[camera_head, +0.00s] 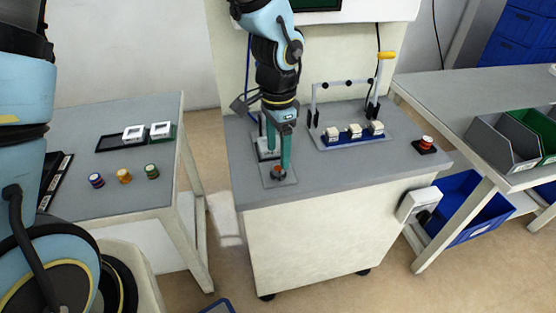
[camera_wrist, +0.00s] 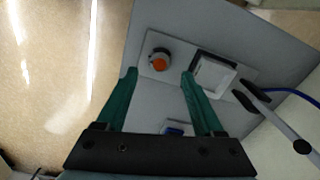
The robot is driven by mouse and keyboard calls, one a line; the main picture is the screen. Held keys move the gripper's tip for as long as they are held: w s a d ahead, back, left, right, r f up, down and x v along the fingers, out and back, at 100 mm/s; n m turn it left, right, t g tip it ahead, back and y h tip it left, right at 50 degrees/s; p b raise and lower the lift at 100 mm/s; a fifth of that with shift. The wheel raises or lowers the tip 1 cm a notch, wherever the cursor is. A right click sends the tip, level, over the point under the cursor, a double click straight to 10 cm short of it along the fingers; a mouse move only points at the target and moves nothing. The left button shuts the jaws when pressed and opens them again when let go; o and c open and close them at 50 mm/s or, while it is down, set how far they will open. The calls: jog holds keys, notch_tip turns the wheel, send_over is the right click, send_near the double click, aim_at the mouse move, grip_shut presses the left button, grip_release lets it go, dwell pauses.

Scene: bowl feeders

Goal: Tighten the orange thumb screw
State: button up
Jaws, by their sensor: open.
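The orange thumb screw (camera_head: 278,171) sits on a dark round base on a light plate (camera_head: 289,181) at the near left of the grey cabinet top. In the wrist view the orange screw (camera_wrist: 158,63) shows between and just beyond my fingertips. My gripper (camera_head: 279,160) points down over the plate, with its two green fingers apart. In the wrist view my gripper (camera_wrist: 160,73) is open and empty. I cannot tell whether a finger touches the screw's base.
A white square part (camera_wrist: 214,75) stands on the same plate beside one finger. A lever fixture (camera_head: 376,106) with several white blocks is at the right, and a red button (camera_head: 427,142) farther right. A side table (camera_head: 110,197) at left holds coloured round pieces.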

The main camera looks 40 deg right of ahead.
aim_at(278, 168)
notch_tip(278, 168, up, 6)
jog(key=shift+r, duration=0.25)
dwell(0.5)
